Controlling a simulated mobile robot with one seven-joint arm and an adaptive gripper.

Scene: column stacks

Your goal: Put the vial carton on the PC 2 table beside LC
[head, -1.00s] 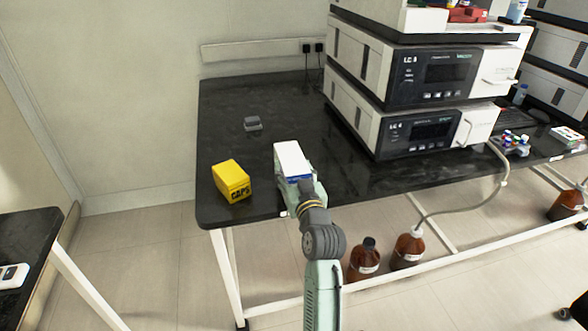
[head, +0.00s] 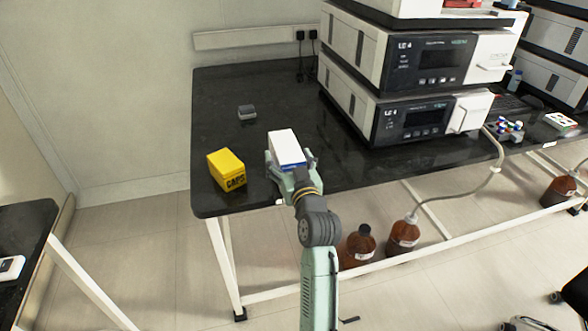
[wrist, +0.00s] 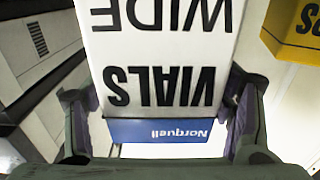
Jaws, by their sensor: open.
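The vial carton (head: 286,147) is a white box with a blue lower band. It is on the black table (head: 345,172) near the front edge, left of the LC stack (head: 412,118). My gripper (head: 289,160) is open, with one finger on each side of the carton's near end. In the wrist view the carton (wrist: 160,50) shows "VIALS" and "WIDE" upside down, and a blue "Norquell" band. There the fingers of my gripper (wrist: 160,105) stand apart around it, with a gap visible at the right. The carton's underside is hidden.
A yellow caps box (head: 227,170) stands close left of the carton. A small grey object (head: 247,112) lies behind. Brown bottles (head: 358,246) stand below the table. Bare tabletop lies between the carton and the LC stack.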

